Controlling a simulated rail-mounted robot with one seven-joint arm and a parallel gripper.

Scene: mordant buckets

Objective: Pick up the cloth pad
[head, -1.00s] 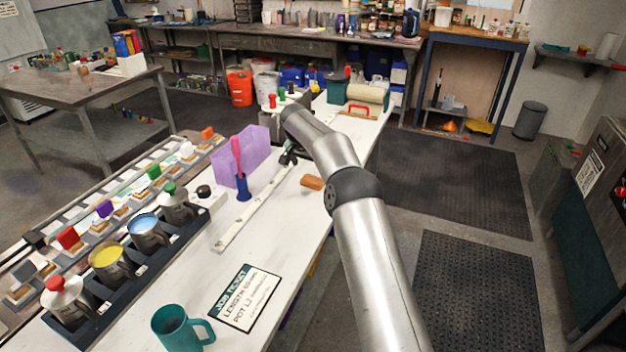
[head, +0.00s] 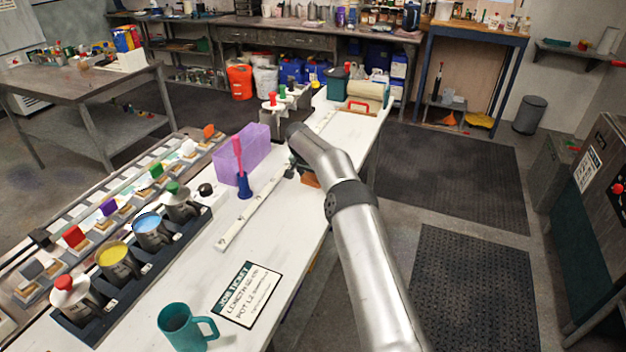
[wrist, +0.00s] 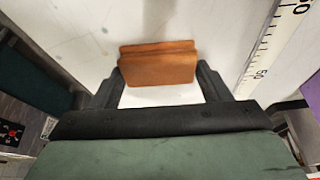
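The cloth pad appears to be the orange-brown folded block (wrist: 158,66) on the white bench top in the wrist view. In the head view the pad (head: 310,180) is partly hidden by my arm. My gripper (wrist: 159,76) is open, with one dark finger on each side of the pad. The fingertips are close to its left and right ends. I cannot tell whether they touch it.
A white measuring rule (head: 262,208) lies left of my gripper. A teal mug (head: 187,328) and a job ticket (head: 247,295) are at the near end.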

